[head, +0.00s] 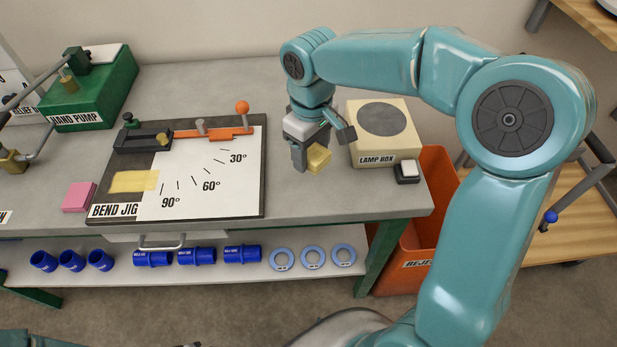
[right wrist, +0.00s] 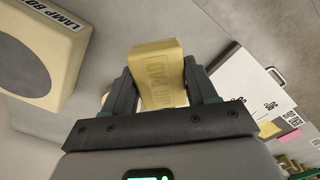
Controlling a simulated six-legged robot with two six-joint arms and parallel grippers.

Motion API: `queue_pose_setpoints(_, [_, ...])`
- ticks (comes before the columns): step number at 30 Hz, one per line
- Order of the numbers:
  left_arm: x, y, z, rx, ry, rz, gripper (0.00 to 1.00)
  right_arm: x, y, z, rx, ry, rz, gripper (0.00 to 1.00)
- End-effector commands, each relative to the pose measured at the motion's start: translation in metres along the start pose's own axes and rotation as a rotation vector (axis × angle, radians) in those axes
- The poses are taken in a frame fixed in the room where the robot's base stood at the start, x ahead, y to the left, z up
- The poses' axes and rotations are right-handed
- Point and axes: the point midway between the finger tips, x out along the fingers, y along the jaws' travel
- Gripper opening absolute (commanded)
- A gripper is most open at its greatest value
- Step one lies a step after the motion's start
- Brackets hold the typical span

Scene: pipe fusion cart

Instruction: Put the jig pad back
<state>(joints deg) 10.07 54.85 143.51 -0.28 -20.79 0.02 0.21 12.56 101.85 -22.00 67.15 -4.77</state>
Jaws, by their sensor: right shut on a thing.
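The jig pad (right wrist: 160,77) is a small yellow block with raised lettering. My right gripper (right wrist: 160,88) is shut on it, a finger on each side. In the head view the pad (head: 318,158) hangs in my right gripper (head: 318,152), between the bend jig and the lamp box. The bend jig (head: 236,205) is a dark-edged board with a white angle face, lying left of my gripper. A pale yellow rectangle (head: 133,181) marks its left side. Part of the jig shows in the right wrist view (right wrist: 245,80). My left gripper is not in view.
The lamp box (head: 400,125) and a small black-and-white switch (head: 407,171) stand right of my gripper. A pink block (head: 79,196) lies left of the jig. The green hand pump (head: 95,97) is at back left. An orange bin (head: 435,190) stands beyond the table's right edge.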

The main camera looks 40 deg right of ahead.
Motion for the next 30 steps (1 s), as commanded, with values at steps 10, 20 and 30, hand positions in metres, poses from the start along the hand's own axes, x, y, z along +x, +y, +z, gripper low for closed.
queue_pose_setpoints(10, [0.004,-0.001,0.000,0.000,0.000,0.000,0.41,0.051,-0.001,-0.002,0.000,-0.002,0.000,0.29])
queue_pose_setpoints(20, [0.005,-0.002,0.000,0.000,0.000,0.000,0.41,0.084,-0.003,-0.004,0.001,0.001,0.000,0.29])
queue_pose_setpoints(30, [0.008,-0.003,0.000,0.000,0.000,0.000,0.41,0.087,-0.003,-0.004,0.000,0.001,0.000,0.67])
